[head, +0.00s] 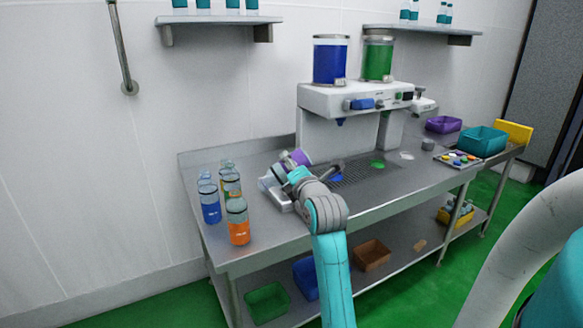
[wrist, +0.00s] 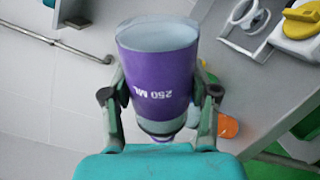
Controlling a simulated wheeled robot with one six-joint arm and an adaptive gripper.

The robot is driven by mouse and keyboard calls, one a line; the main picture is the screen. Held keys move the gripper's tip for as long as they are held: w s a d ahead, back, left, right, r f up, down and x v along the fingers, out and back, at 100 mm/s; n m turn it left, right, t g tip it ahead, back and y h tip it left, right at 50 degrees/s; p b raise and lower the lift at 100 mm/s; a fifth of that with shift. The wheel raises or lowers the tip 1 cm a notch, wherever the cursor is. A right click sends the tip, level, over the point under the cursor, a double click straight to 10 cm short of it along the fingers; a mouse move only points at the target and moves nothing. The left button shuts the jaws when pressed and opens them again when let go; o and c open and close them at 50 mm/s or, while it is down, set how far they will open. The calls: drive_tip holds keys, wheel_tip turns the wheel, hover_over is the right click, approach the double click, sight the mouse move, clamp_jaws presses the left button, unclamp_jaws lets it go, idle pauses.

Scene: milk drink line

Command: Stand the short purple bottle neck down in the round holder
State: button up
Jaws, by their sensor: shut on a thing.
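The short purple bottle (wrist: 158,75) is between the two fingers of my gripper (wrist: 160,100) in the wrist view. Its pale, wide end faces away from the palm, its "250 ML" print reads upside down, and its narrower end points toward the palm. In the head view the purple bottle (head: 303,157) is tilted, held above the left part of the steel table, and partly hidden by my gripper (head: 290,163). A small grey round piece (head: 428,144) stands on the table at the right; I cannot tell whether it is the round holder.
Orange (head: 239,230) and blue (head: 210,208) bottles stand among several at the table's left end. A drink machine (head: 345,100) stands behind, with a drip grate in front. A teal bin (head: 482,141), a purple bin (head: 443,124) and a button panel (head: 460,159) are at the right.

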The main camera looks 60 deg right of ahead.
drive_tip(key=n, duration=0.6)
idle(0.3)
